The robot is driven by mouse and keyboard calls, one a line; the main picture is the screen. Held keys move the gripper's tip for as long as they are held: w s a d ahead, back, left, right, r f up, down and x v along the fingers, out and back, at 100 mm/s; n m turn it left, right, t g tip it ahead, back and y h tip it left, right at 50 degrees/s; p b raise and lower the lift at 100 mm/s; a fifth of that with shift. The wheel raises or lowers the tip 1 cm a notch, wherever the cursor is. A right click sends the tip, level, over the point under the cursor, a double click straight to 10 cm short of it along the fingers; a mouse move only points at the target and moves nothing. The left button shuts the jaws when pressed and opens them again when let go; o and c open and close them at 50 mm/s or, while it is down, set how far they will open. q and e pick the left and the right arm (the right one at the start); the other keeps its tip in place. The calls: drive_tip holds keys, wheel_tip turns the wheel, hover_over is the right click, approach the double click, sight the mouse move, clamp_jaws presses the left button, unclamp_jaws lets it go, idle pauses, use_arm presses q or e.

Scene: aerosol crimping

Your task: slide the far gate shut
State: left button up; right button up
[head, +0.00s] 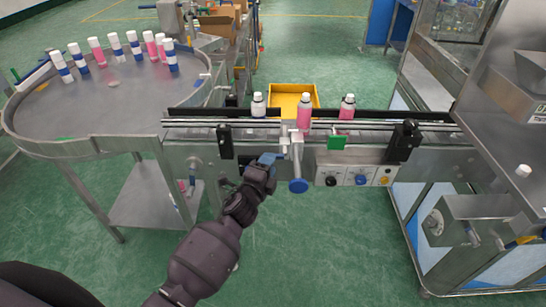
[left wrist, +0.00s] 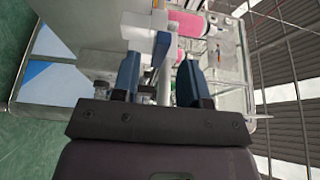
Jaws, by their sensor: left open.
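My left gripper (head: 267,160) is at the front side of the conveyor (head: 360,155), just left of a pale gate-like metal bar (head: 297,155) with a round blue knob (head: 298,186) at its lower end. I cannot tell for sure which part is the far gate. In the left wrist view the left gripper (left wrist: 160,85) is open, its two blue fingers either side of a grey rod (left wrist: 166,70); contact cannot be made out. A pink bottle (head: 304,115) stands on the conveyor by the bar; pink also shows in the wrist view (left wrist: 187,23). My right gripper is not in view.
A whitish bottle (head: 258,106) and another pink bottle (head: 347,107) stand on the conveyor. A round table (head: 110,105) at left carries several bottles. A yellow bin (head: 291,91) is behind. Dark brackets (head: 404,141) and a control panel (head: 360,177) line the front.

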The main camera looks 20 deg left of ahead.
use_arm(q)
drive_tip(key=s, duration=0.6)
drive_tip(key=shift+a, duration=0.35)
drive_tip(key=shift+s, duration=0.1)
